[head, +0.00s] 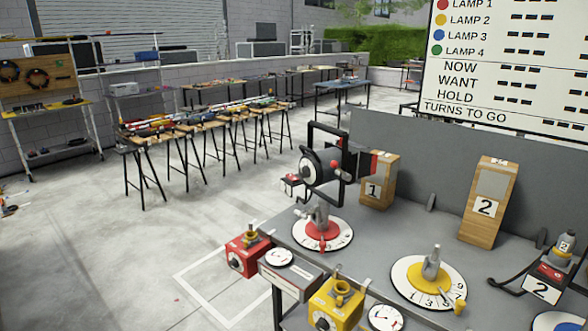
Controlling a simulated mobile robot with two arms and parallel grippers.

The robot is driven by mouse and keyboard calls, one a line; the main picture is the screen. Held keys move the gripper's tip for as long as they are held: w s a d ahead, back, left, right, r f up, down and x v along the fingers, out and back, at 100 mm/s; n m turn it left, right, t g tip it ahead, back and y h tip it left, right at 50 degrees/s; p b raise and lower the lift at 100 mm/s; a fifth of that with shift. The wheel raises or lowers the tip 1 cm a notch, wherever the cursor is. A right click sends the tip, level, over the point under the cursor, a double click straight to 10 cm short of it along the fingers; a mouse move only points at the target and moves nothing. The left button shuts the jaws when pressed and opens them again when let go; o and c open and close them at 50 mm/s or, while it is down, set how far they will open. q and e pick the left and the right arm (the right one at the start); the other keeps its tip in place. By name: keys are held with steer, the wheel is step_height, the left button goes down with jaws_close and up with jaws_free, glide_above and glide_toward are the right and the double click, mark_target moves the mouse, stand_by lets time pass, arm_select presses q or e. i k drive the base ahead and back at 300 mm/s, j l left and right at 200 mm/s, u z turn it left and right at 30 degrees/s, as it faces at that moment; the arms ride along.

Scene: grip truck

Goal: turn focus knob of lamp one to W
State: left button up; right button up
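Lamp one, a black lamp head (318,171) in a square black yoke, stands on a grey post above a red disc (322,231) on a white numbered dial (343,241). A small red part (292,180) sticks out at the lamp's left side. A red box (240,257) with a dark round knob on its front hangs at the table's left edge, with a small white dial (279,257) beside it. I cannot tell which of these is the focus knob, and no W mark is readable. Neither of my grippers is in view.
The grey table (375,262) also holds wooden blocks numbered 1 (373,190) and 2 (485,208), a yellow dial station (429,281) and a yellow box (335,305). A white board (508,65) lists lamps. Open floor (90,260) lies left; workbenches stand behind.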

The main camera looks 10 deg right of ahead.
mark_target(304, 172)
steer(key=i+j+z, duration=0.5)
steer(key=i+j, duration=0.25)
steer(key=i+j+z, duration=0.25)
steer(key=i+j, duration=0.15)
steer(key=i+j+z, duration=0.25)
steer(key=j, duration=0.35)
steer(key=j+z, duration=0.15)
steer(key=j, duration=0.3)
steer(key=k+j+z, duration=0.2)
steer(key=j, duration=0.2)
steer(key=j+z, duration=0.15)
steer(key=j, duration=0.25)
steer(key=k+j+z, duration=0.2)
steer(key=j, duration=0.2)
steer(key=k+j+z, duration=0.1)
steer(key=k+j, duration=0.2)
steer(key=i+l, duration=0.15)
steer(key=i+u, duration=0.05)
steer(key=i, duration=0.05)
